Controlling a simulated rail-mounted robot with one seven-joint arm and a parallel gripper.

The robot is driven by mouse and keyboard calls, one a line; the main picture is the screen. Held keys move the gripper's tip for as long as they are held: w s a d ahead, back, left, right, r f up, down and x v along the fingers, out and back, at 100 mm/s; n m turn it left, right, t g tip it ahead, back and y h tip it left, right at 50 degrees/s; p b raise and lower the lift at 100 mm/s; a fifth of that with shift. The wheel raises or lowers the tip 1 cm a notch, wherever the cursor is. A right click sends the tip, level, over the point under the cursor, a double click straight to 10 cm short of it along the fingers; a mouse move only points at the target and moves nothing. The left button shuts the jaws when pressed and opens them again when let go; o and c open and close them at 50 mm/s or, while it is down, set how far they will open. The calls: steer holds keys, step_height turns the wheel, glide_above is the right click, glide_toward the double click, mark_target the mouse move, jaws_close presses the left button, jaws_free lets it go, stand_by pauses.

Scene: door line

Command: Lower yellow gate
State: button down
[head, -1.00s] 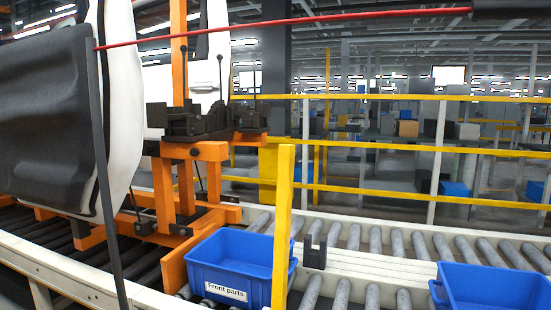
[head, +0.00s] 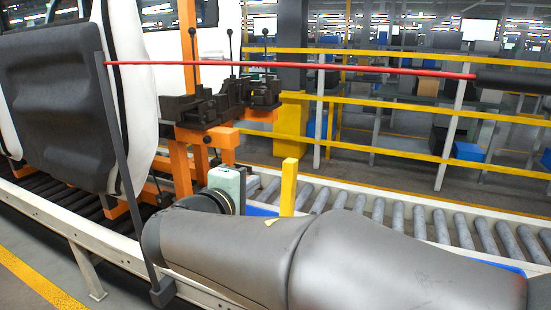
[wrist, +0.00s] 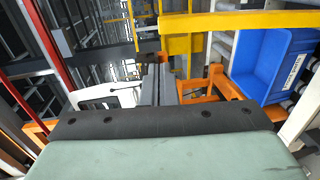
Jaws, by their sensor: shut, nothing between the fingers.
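The yellow gate (head: 288,187) is a flat yellow bar standing upright beside the roller conveyor in the head view. My grey arm hides its lower part. In the wrist view the gate (wrist: 235,21) crosses the top of the picture as a yellow bar, to the right of the fingers. My gripper (wrist: 159,70) has its two dark fingers shut together with nothing between them. It is apart from the gate in the picture. In the head view its pale green body shows left of the gate, and the fingers are hidden.
A red bar (head: 290,66) spans the head view above my arm, from a dark post (head: 125,170). A blue bin (wrist: 262,65), mostly hidden in the head view, sits near the gate. An orange carrier (head: 187,160) holding a white-and-black door panel (head: 50,105) stands left. Yellow railings (head: 400,115) run behind.

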mark_target(284, 163)
steer(key=shift+w+d, duration=0.1)
steer(key=p+x, duration=0.4)
steer(key=x, duration=1)
